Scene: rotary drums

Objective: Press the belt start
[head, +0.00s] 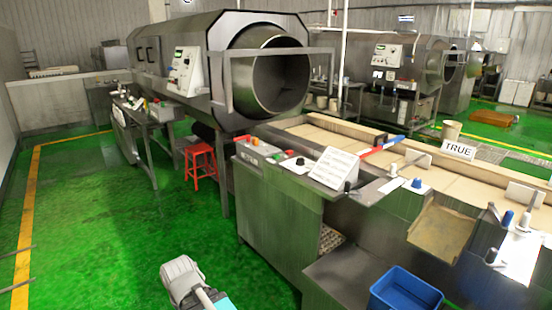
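A control panel (275,156) sits on top of the near left end of the steel belt table. The pale belt (330,140) runs behind the panel. Part of my grey arm shows at the bottom, apart from the panel; my gripper's fingers do not show.
A large rotary drum (265,80) stands behind the panel, with a red stool (200,165) below left. A white sign (333,168) stands right of the panel, and a blue bin (405,290) is at lower right. Green floor (100,220) is clear at left.

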